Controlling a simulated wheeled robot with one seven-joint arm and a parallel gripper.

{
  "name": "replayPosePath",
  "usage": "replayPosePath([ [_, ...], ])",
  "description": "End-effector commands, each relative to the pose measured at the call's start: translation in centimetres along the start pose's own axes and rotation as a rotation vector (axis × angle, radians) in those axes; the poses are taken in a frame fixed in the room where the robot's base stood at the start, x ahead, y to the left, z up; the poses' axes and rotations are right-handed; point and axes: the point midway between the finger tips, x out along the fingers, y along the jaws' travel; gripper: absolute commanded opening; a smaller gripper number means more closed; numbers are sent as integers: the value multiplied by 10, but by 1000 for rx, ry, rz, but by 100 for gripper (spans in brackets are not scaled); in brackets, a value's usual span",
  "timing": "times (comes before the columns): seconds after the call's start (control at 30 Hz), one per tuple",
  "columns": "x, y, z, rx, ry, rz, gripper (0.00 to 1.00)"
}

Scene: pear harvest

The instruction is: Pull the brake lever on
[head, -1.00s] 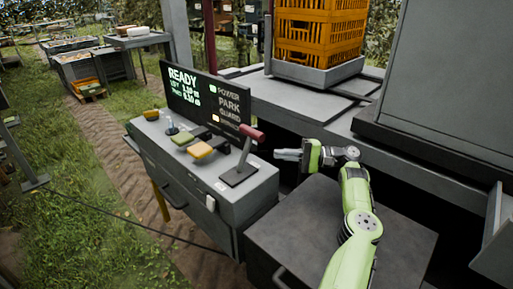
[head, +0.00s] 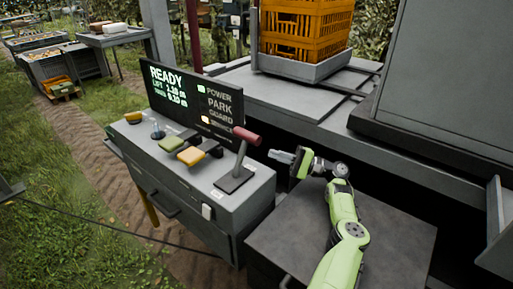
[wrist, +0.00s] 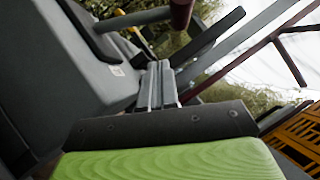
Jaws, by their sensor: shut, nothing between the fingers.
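The brake lever (head: 240,158) stands on the right end of the grey control console, a grey shaft with a dark red grip, rising from a dark base plate and leaning slightly to the right at its top. My gripper (head: 275,154) is to the right of the lever, apart from it, with its fingers pointing left toward the shaft. The fingers are together and empty. In the wrist view the shut fingers (wrist: 158,85) point up the picture, and the lever's red grip (wrist: 181,12) shows at the top edge, beyond the fingertips.
The console (head: 235,205) also carries yellow and green controls and a dark display panel (head: 190,98) reading READY, POWER, PARK and GUARD. An orange crate stack (head: 305,30) stands on the platform behind. A dark box top (head: 385,225) lies below my arm.

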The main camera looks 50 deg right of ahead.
Motion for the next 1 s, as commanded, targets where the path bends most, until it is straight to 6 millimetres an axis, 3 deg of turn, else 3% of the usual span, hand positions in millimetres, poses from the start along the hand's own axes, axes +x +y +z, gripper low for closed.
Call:
replayPosePath([
  [0.2, 47, -2, 4, 0, -3, 4, 0],
  [0.4, 64, -2, 23, -1, -3, 3, 0],
  [1.0, 70, -1, 29, -9, 0, 6, 0],
])
